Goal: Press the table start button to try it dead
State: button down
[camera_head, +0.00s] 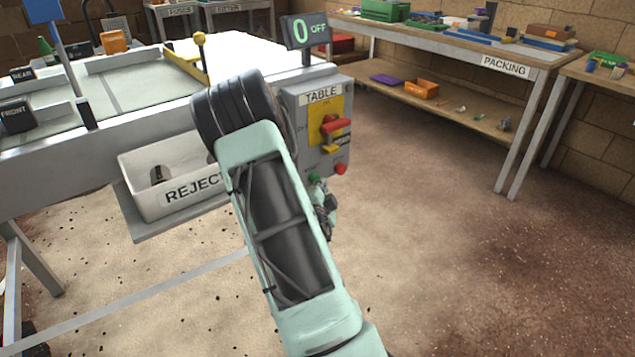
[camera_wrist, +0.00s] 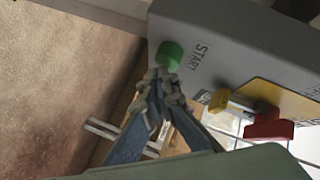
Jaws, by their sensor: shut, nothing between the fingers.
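The grey TABLE control box (camera_head: 299,120) hangs at the table's right end. Its green START button (camera_wrist: 170,55) shows in the wrist view, beside a START label (camera_wrist: 200,55). My gripper (camera_wrist: 160,77) is shut and empty. Its fingertips overlap the button's lower edge in the wrist view; I cannot tell whether they touch it. In the head view my gripper (camera_head: 322,190) is partly hidden behind my arm, low by the box. A red switch handle (camera_head: 335,124) sits on a yellow plate, with a yellow piece (camera_wrist: 219,99) beside it.
A red button (camera_head: 341,169) sits at the box's lower right corner. A white REJECT bin (camera_head: 150,200) stands left of my arm. A packing bench (camera_head: 480,62) stands at the back right. The floor between is clear.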

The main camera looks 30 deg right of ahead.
jog(key=shift+s, duration=0.65)
jog(key=shift+s+d+b, duration=0.2)
jog(key=shift+s+b, duration=0.8)
jog(key=shift+s, duration=1.5)
